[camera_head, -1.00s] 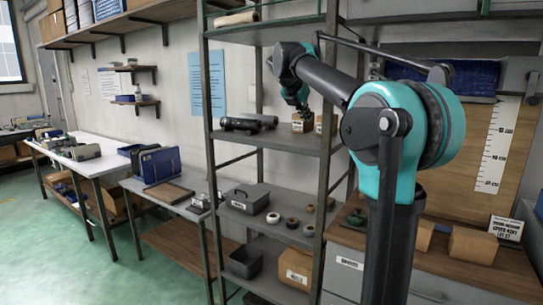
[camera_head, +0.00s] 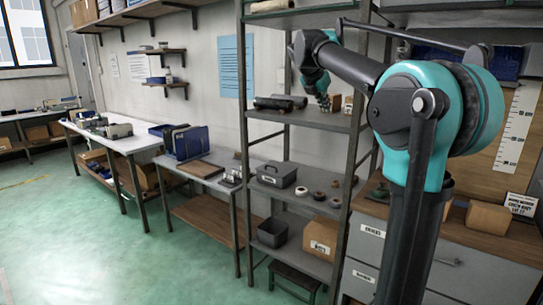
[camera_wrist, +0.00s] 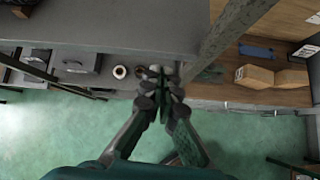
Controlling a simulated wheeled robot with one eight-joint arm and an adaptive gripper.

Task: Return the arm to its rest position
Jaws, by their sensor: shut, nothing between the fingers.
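My arm, teal and dark grey, rises at the right of the head view and bends over toward the shelf rack (camera_head: 354,150). My gripper (camera_head: 325,103) hangs down in front of the rack's upper shelf, near a small cardboard box (camera_head: 347,104). In the wrist view my gripper (camera_wrist: 160,75) has its fingers together, with nothing between them. Below it in that view lie the shelves and the green floor. I cannot tell how near the fingers are to the shelf.
Dark rolls (camera_head: 281,102) lie on the upper shelf. A grey toolbox (camera_head: 276,174) and several tape rolls (camera_head: 320,195) sit lower. A wooden-topped drawer cabinet (camera_head: 405,243) stands to the right. Workbenches line the left wall. The green floor (camera_head: 110,250) at the left is open.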

